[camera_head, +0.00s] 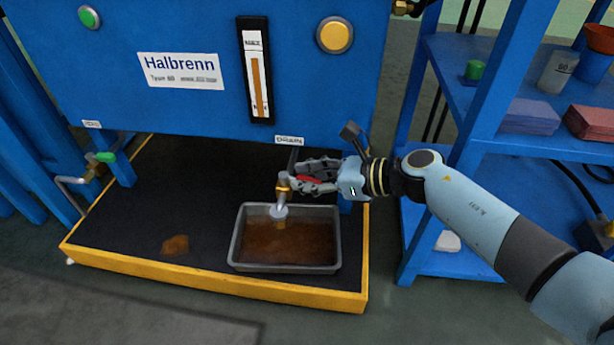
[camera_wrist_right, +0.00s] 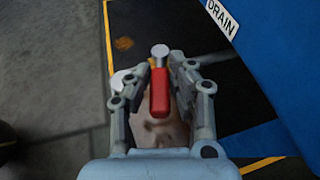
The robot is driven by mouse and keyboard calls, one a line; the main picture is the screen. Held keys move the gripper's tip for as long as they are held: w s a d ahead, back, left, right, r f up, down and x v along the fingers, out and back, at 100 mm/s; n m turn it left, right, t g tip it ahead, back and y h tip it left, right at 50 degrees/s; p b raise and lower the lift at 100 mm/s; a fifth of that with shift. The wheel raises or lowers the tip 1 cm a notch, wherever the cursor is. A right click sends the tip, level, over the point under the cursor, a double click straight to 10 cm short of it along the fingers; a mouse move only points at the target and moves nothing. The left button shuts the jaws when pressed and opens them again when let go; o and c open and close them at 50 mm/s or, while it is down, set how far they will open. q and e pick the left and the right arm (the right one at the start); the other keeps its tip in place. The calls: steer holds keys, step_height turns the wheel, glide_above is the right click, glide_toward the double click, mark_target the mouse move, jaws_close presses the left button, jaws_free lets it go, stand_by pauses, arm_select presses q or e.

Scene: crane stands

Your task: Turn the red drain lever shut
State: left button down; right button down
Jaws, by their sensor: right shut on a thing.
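The red drain lever (camera_wrist_right: 159,92) shows between my right gripper's fingers (camera_wrist_right: 158,75) in the right wrist view, its grey round end pointing away from the palm. In the head view a strip of the red lever (camera_head: 310,180) shows between the fingers of my right gripper (camera_head: 308,178), which is shut on it. The drain tap (camera_head: 283,190) has a brass collar and a spout over a grey tray (camera_head: 236,250) holding brown liquid. Brown liquid shows under the spout; I cannot tell whether it flows. My left gripper is not in view.
A blue tank (camera_head: 200,110) with a sight gauge (camera_head: 256,70) stands behind the tap. A blue shelf rack (camera_head: 470,160) stands at right, near my right arm. A brown spill (camera_head: 175,245) lies on the black deck, with a yellow edge (camera_head: 200,285) in front.

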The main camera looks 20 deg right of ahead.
mark_target(307, 178)
steer(key=shift+w, duration=0.1)
steer(key=c, duration=1.2)
jaws_free()
step_height(307, 178, up, 10)
